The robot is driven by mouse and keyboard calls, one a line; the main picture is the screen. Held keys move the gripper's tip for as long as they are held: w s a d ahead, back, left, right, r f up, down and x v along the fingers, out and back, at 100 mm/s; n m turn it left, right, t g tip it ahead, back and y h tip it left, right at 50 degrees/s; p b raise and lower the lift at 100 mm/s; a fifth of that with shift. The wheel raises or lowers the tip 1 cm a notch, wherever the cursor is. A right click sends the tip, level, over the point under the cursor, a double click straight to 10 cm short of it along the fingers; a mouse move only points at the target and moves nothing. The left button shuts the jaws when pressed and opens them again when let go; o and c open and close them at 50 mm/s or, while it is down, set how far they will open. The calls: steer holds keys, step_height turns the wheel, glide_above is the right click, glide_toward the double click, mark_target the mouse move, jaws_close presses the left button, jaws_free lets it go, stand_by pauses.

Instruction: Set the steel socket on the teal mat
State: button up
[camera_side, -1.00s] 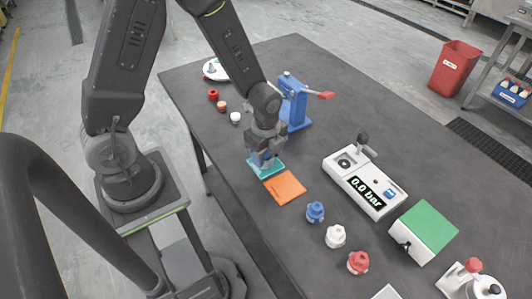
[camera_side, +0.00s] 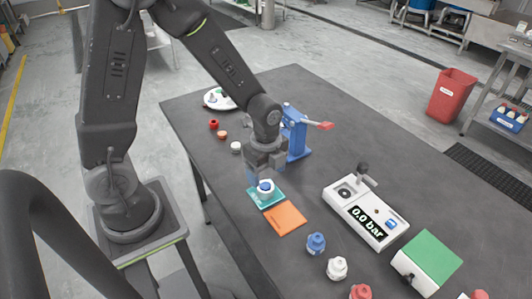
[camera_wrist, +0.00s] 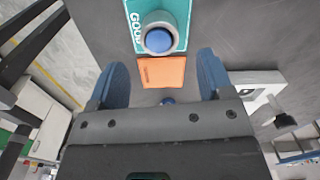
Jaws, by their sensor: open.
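The steel socket (camera_side: 265,186) stands upright on the teal mat (camera_side: 273,203), with something blue inside its opening. In the wrist view the socket (camera_wrist: 158,36) shows from above as a grey ring around a blue disc, on the teal mat (camera_wrist: 134,12) with partly visible lettering. My gripper (camera_side: 262,172) is just above the socket and apart from it. Its two blue fingers (camera_wrist: 160,85) are spread, with nothing between them.
An orange mat (camera_side: 286,218) lies against the teal one. A blue lever press (camera_side: 296,135) stands close behind my gripper. A white pressure gauge box (camera_side: 366,212) reading 0.0 bar and several coloured caps are to the right and front.

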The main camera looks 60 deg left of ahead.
steer(key=s+r+n+t, duration=0.2)
steer(key=s+r+n, duration=0.1)
steer(key=r+n, duration=0.2)
steer(key=s+r+n+t, duration=0.1)
steer(key=s+r+n, duration=0.3)
steer(key=r, duration=0.5)
steer(key=s+d+r+n+t, duration=0.1)
steer(key=s+r+n+t, duration=0.1)
steer(key=s+r+n, duration=0.2)
step_height(320, 180, up, 3)
steer(key=n, duration=0.3)
steer(key=shift+s+t, duration=0.15)
steer(key=shift+t, duration=0.15)
steer(key=shift+d, duration=0.1)
